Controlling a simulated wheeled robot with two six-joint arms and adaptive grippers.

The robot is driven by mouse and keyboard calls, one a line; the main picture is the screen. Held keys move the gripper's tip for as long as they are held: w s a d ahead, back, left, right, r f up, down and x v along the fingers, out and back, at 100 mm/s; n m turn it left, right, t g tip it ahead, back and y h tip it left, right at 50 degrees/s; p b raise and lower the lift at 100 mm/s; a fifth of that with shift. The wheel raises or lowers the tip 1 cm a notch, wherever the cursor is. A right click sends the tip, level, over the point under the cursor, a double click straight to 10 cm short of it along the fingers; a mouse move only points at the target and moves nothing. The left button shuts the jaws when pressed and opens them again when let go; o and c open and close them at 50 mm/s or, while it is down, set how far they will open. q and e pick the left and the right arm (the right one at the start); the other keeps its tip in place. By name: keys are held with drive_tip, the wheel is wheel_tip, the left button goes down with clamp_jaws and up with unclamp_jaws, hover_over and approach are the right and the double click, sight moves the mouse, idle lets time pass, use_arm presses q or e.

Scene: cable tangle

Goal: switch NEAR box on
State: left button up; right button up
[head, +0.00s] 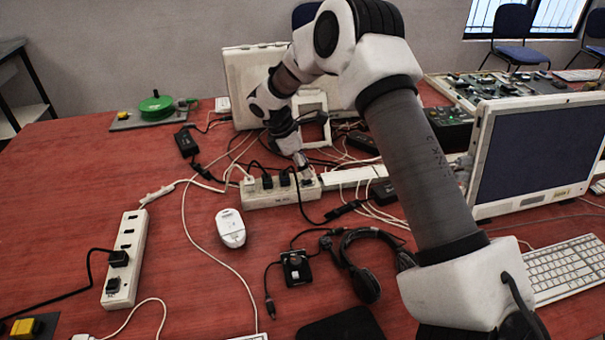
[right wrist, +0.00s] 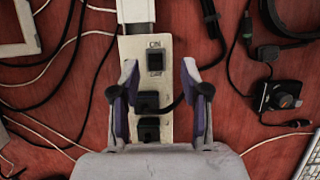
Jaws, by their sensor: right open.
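A cream power strip (head: 268,196) lies in the middle of the red table with several black plugs in it. Its front lettering is too small to read. My right gripper (head: 304,165) is above its right end. In the right wrist view the strip (right wrist: 167,75) runs between the open fingers (right wrist: 159,76). A black rocker switch (right wrist: 155,62) under an "ON" label sits between the fingertips; its position is unclear. Nothing is held. A second white strip (head: 127,255) lies at the left with black plugs. I cannot read which is marked NEAR. My left gripper is out of view.
Loose cables surround the middle strip. A white mouse-like device (head: 230,229), a small black box (head: 295,268) and a headset (head: 364,284) lie in front. A monitor (head: 535,155) and keyboard (head: 565,270) stand right.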

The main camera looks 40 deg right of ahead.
sight(310, 180)
drive_tip(key=f, duration=0.2)
drive_tip(key=d+f, duration=0.1)
drive_tip(key=f, duration=0.1)
drive_tip(key=shift+w+f, duration=0.15)
drive_tip(key=shift+w, duration=0.05)
drive_tip(key=shift+s, duration=0.2)
drive_tip(key=shift+w, duration=0.1)
clamp_jaws()
drive_tip(key=y+p, duration=0.1)
drive_tip(key=p, duration=0.1)
drive_tip(key=r+t+y+p, duration=0.1)
drive_tip(key=p, duration=0.1)
drive_tip(key=shift+s+d+p, duration=0.25)
drive_tip(key=shift+d+p, duration=0.1)
drive_tip(key=shift+d+f+y+p, duration=0.1)
drive_tip(key=shift+f+y+p, duration=0.1)
drive_tip(key=shift+y+p, duration=0.15)
drive_tip(key=shift+f+t+y, duration=0.2)
drive_tip(key=shift+t+y, duration=0.05)
drive_tip(key=shift+t, duration=0.05)
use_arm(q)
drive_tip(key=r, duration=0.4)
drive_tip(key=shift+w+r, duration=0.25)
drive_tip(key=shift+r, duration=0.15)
